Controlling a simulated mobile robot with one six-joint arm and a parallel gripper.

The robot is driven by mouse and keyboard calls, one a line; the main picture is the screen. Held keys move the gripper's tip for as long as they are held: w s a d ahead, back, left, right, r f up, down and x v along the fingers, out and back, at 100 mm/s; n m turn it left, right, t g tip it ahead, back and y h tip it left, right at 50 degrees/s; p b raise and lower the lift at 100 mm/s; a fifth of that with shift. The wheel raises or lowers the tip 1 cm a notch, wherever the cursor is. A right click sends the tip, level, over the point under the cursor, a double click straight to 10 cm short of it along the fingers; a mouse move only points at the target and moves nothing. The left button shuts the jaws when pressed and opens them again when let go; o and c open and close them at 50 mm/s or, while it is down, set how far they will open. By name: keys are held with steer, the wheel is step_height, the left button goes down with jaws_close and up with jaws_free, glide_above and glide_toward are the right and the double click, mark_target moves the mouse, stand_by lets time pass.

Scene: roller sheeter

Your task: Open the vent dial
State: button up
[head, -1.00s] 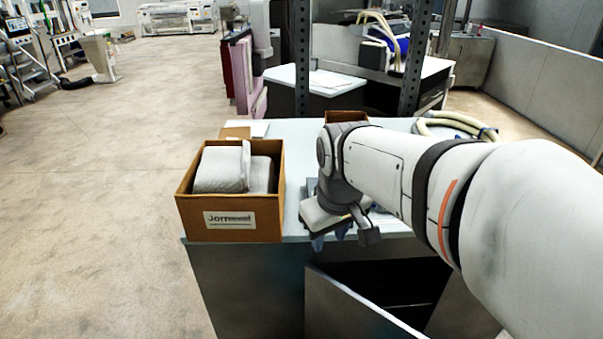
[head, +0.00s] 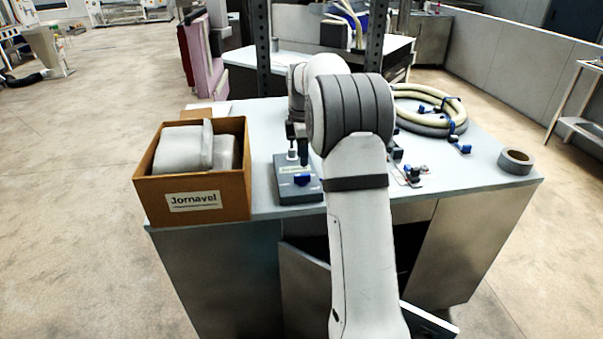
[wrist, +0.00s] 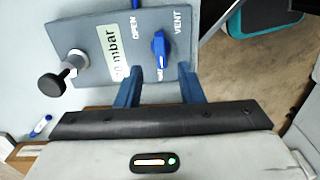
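The vent dial is a blue knob (wrist: 160,50) on a grey panel (wrist: 95,45), beside the printed word VENT in the wrist view. The word OPEN is printed to its left, and a small label below it is partly hidden. The panel also shows in the head view as a small box (head: 287,191) on the bench, with the blue dial (head: 302,180) on its front part. My gripper (wrist: 160,84) is open and empty. Its two blue fingers are spread either side of the dial's line, with the dial beyond their tips; contact does not show.
A black-knobbed post (wrist: 52,86) rises from the panel's left side. A cardboard box (head: 190,197) of grey packs stands left of the panel. A coiled hose (head: 430,108), small blue-handled fittings (head: 414,173) and a tape roll (head: 515,161) lie to the right on the bench (head: 475,185).

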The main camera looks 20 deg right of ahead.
mark_target(302, 172)
step_height(302, 172, down, 7)
steer(key=shift+r, duration=0.2)
jaws_close()
stand_by(0.4)
